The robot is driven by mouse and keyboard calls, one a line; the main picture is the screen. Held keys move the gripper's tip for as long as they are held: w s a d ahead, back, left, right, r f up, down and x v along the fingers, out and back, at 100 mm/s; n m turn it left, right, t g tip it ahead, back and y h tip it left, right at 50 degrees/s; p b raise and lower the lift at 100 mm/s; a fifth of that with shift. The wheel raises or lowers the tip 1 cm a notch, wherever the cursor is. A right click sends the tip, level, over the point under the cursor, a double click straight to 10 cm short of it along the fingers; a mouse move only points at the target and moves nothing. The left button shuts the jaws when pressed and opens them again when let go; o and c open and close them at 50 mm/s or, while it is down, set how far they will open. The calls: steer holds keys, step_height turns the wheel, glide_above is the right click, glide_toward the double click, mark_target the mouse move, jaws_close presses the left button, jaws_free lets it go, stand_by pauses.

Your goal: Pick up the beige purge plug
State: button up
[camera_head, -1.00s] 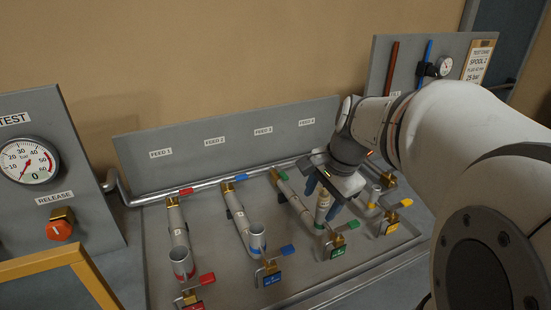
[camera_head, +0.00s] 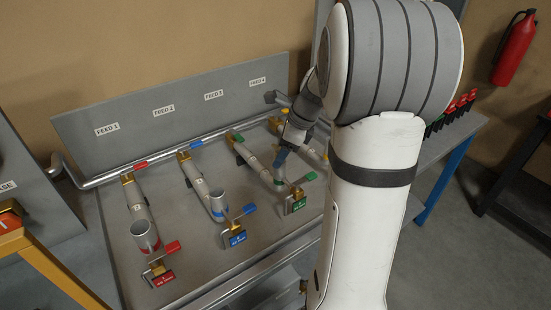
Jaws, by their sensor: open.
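My arm comes from the right and hides part of the gripper. The gripper is open; I see nothing held clear of the pipe. I cannot make out the beige purge plug for certain: the area at the fingertips is small and partly covered. The red-marked pipe (camera_head: 139,208) and the blue-marked pipe (camera_head: 198,185) stand to the left, their upturned ends open.
Valves with red (camera_head: 160,265), blue (camera_head: 235,230) and green (camera_head: 296,198) handles stand along the tray's front. A grey panel (camera_head: 180,105) with feed labels rises behind. A yellow frame (camera_head: 60,270) is at front left. Red-and-black items (camera_head: 455,110) stand on the bench at right.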

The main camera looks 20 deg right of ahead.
steer(key=shift+w+a+f, duration=0.15)
steer(key=shift+a+f, duration=0.05)
steer(key=shift+f, duration=0.45)
steer(key=shift+c, duration=0.5)
steer(key=c, duration=1.1)
